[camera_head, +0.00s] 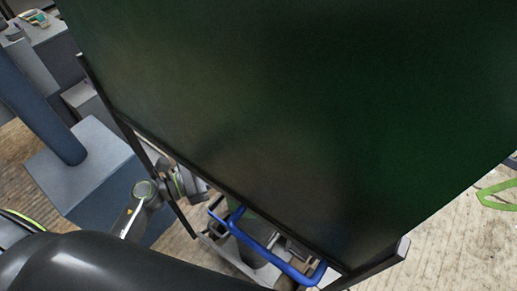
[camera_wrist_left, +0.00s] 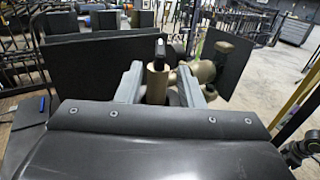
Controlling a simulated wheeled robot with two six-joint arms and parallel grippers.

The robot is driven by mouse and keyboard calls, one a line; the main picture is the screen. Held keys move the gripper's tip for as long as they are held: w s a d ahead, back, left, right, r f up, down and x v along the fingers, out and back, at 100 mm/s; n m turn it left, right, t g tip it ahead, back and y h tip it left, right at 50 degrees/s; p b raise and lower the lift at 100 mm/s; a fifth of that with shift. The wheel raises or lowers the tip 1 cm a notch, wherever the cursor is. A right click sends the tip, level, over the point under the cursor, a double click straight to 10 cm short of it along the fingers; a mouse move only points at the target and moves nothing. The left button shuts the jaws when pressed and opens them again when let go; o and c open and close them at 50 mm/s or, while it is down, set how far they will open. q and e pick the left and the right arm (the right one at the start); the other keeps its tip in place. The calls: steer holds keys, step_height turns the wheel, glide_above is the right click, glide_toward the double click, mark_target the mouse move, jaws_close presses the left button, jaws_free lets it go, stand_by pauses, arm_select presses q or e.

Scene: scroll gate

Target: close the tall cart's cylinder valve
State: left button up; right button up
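In the left wrist view, a brass-coloured valve stem (camera_wrist_left: 157,82) with a black tip stands between the two grey fingers of my left gripper (camera_wrist_left: 160,88). The fingers are apart, one on each side of it; I cannot tell whether either touches it. A larger brass fitting (camera_wrist_left: 212,55) shows just to the right. In the head view, a large dark green panel (camera_head: 300,110) hides my left gripper's fingertips. Below its edge, part of a green cylinder (camera_head: 243,228) shows behind a blue bar handle (camera_head: 262,252). My right gripper is not in view.
A black frame (camera_head: 150,150) runs along the panel's edge, close to my left arm. A blue-grey box (camera_head: 85,170) with a slanted post stands at the left. A green outline object (camera_head: 497,194) lies at the right. In the wrist view, dark panels (camera_wrist_left: 105,62) stand behind the valve.

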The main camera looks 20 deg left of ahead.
arm_select(q)
steer(key=p+x, duration=0.4)
steer(key=x, duration=0.5)
steer(key=shift+w+d, duration=0.2)
steer(key=c, duration=0.6)
jaws_close()
